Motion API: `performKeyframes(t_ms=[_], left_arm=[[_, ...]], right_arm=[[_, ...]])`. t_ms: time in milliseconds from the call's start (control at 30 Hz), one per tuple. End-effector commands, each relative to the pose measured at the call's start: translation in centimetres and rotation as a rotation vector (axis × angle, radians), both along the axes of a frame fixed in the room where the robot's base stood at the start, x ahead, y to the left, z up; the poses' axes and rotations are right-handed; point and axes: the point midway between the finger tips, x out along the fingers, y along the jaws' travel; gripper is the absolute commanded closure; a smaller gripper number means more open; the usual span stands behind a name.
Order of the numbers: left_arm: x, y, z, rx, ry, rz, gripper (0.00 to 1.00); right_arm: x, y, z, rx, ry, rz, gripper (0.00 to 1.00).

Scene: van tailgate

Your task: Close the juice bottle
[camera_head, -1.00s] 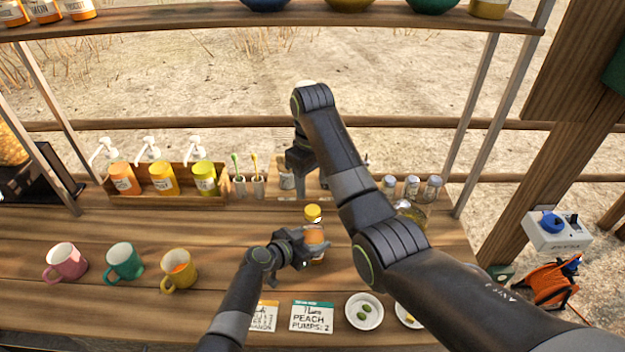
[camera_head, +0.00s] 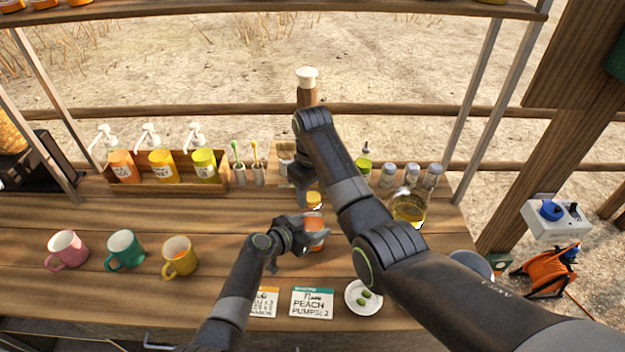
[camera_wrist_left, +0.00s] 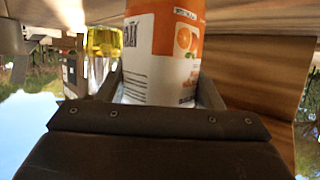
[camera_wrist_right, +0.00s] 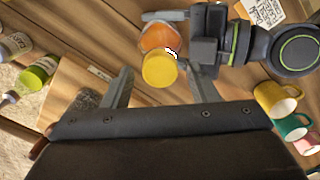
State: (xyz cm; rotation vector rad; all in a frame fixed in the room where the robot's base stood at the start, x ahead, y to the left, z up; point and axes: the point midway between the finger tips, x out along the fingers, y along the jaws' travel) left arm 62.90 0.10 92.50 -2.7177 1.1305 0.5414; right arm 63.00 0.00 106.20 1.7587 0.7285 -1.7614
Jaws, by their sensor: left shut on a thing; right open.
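The juice bottle (camera_head: 314,222) stands upright on the counter, orange with an orange and white label that fills the left wrist view (camera_wrist_left: 165,50). A yellow cap (camera_head: 314,197) is at its top and also shows in the right wrist view (camera_wrist_right: 159,70); whether it is tight I cannot tell. My left gripper (camera_head: 312,236) is shut on the bottle's body. My right gripper (camera_head: 304,192) is open, pointing down close above the cap. In the right wrist view its fingers lie either side of the cap, apart from it.
Yellow (camera_head: 179,257), green (camera_head: 125,250) and pink (camera_head: 67,250) mugs stand on the left. A wooden box of pump bottles (camera_head: 165,186) is behind. Order cards (camera_head: 311,303) and a small plate (camera_head: 363,297) lie in front. Glass bottles (camera_head: 408,208) stand to the right.

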Motion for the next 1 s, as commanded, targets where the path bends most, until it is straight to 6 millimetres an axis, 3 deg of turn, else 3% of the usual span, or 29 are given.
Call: performKeyframes(t_ms=[367, 700, 867, 1000], left_arm=[[-0.08, 0.02, -0.13, 0.0, 0.003, 0.0, 1.0], [-0.08, 0.02, -0.13, 0.0, 0.002, -0.001, 1.0], [-0.07, 0.02, -0.13, 0.0, 0.002, -0.001, 1.0], [-0.07, 0.02, -0.13, 0.0, 0.002, -0.001, 1.0]], right_arm=[[0.0, 0.01, -0.49, 0.001, -0.001, 0.0, 0.48], [0.01, 0.01, -0.45, 0.001, -0.001, 0.0, 0.92], [0.01, 0.01, -0.45, 0.001, -0.001, -0.036, 0.93], [0.02, 0.01, -0.45, 0.0, -0.001, -0.194, 0.93]])
